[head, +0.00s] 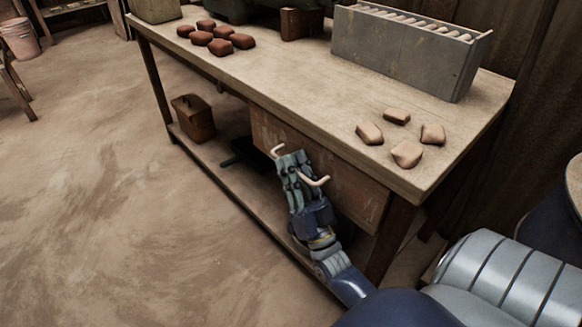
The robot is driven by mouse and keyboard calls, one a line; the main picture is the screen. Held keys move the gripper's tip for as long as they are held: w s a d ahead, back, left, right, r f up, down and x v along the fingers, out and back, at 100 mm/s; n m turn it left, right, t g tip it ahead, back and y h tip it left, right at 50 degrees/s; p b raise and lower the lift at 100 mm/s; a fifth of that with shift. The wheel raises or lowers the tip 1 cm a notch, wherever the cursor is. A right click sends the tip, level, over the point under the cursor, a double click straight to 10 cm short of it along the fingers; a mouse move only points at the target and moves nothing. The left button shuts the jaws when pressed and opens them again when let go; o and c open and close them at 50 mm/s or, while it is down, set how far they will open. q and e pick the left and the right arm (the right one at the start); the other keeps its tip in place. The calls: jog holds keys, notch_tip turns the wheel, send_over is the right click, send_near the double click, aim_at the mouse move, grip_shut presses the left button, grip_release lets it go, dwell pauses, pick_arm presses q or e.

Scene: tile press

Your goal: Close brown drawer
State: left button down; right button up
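The brown drawer (348,184) sits under the front edge of the workbench, toward its right end. Its front looks close to flush with the bench, but from this steep angle I cannot tell how far it stands out. My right gripper (292,160) is at the middle of the drawer front. The pale ends of the drawer handle (318,181) show on both sides of it, and the gripper hides the handle's middle. I cannot tell whether the fingers are closed on the handle or only in front of it. My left gripper is out of view.
The workbench (300,88) carries several dark red clay pieces (220,47), several paler ones (407,154) and a grey box of tiles (405,48). A wooden box (194,118) stands on the lower shelf (235,180).

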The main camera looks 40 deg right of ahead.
dwell(0.3)
jog(key=shift+s+a+f, duration=0.1)
jog(key=shift+s+f, duration=0.05)
jog(key=v, duration=1.1)
jog(key=shift+s+f, duration=0.15)
jog(key=shift+s, duration=0.15)
